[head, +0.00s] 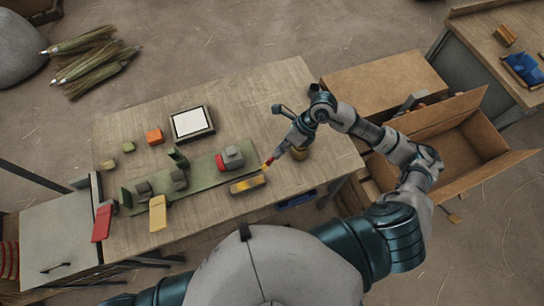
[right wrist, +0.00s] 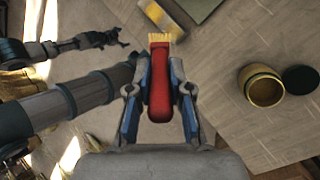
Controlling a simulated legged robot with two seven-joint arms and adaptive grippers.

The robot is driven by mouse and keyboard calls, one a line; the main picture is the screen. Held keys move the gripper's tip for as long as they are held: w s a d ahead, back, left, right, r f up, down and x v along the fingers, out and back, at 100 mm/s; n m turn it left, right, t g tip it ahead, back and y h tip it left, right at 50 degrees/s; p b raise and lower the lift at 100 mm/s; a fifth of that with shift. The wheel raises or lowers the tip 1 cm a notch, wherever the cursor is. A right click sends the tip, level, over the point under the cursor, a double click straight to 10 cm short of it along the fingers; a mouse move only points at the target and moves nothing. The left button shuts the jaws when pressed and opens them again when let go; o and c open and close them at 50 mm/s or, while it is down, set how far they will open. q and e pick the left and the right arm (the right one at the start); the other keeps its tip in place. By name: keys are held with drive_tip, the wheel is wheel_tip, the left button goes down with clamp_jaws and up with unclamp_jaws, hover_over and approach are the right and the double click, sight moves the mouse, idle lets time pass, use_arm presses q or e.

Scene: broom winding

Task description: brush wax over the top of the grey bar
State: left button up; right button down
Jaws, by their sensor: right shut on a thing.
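My right gripper (head: 275,155) is shut on a brush with a red handle (right wrist: 159,85) and pale bristles (right wrist: 159,38). The brush tip is just up and right of the grey bar (head: 234,189), and I cannot tell if it touches. In the right wrist view, the bar (right wrist: 180,28) lies just beyond the bristles. An open yellowish pot (right wrist: 262,86) stands to the right, its dark lid (right wrist: 300,80) beside it. My left gripper (right wrist: 112,39) shows small there; its jaws are unclear.
A green board (head: 206,170) with grey clamp-like blocks lies left of the bar on the wooden table (head: 255,95). A framed white pad (head: 190,122) and an orange block (head: 155,136) are behind it. An open cardboard box (head: 455,150) stands to the right.

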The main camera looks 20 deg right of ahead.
sight(270, 158)
drive_tip(key=shift+a+f+h+p, duration=0.25)
drive_tip(key=shift+a+f+h, duration=0.2)
drive_tip(key=shift+a+h, duration=0.3)
drive_tip(key=shift+a+f+h+p, duration=0.25)
drive_tip(key=shift+a+f+h, duration=0.2)
drive_tip(key=shift+a+h, duration=0.3)
